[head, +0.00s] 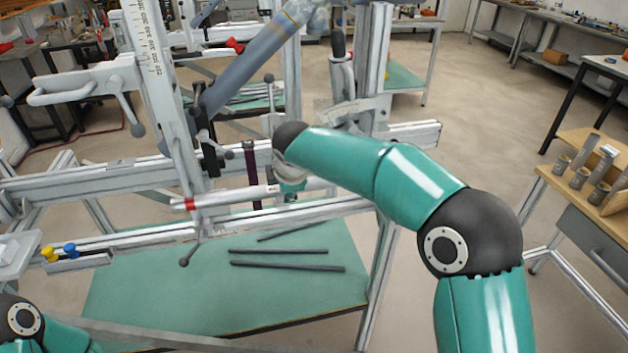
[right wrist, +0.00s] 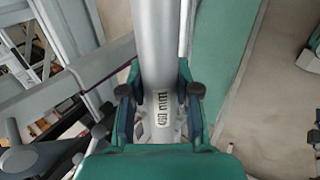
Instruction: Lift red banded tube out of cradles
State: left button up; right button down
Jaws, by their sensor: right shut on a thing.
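The red banded tube (head: 228,198) is silver, with a red band near its left end and a dark printed label towards the right. In the head view it lies nearly level in front of the jig's rails, its left end by the upright post. My right gripper (head: 291,188) is at the tube's right end, partly hidden by my arm. In the right wrist view the tube (right wrist: 158,50) runs between the fingers of my right gripper (right wrist: 160,95), which is shut on it, beside printed lettering. I cannot make out the cradles or whether the tube touches them. My left gripper is out of view.
The silver frame jig (head: 80,182) has rails, posts and clamp handles close around the tube. A green table (head: 200,300) below carries several dark rods (head: 285,266). A wooden bench (head: 570,140) with metal cylinders stands at the right; floor lies between.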

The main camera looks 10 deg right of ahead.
jog(key=s+b, duration=0.6)
jog(key=s, duration=0.2)
dwell(0.6)
jog(key=shift+s+r, duration=0.1)
jog(key=shift+r, duration=0.1)
notch_tip(320, 180, up, 10)
jog(key=p, duration=0.9)
jog(key=shift+f, duration=0.15)
dwell(0.5)
jog(key=s+r+p, duration=0.2)
jog(key=s+r, duration=0.4)
jog(key=s, duration=0.2)
jog(key=shift+r, duration=0.4)
dwell(0.4)
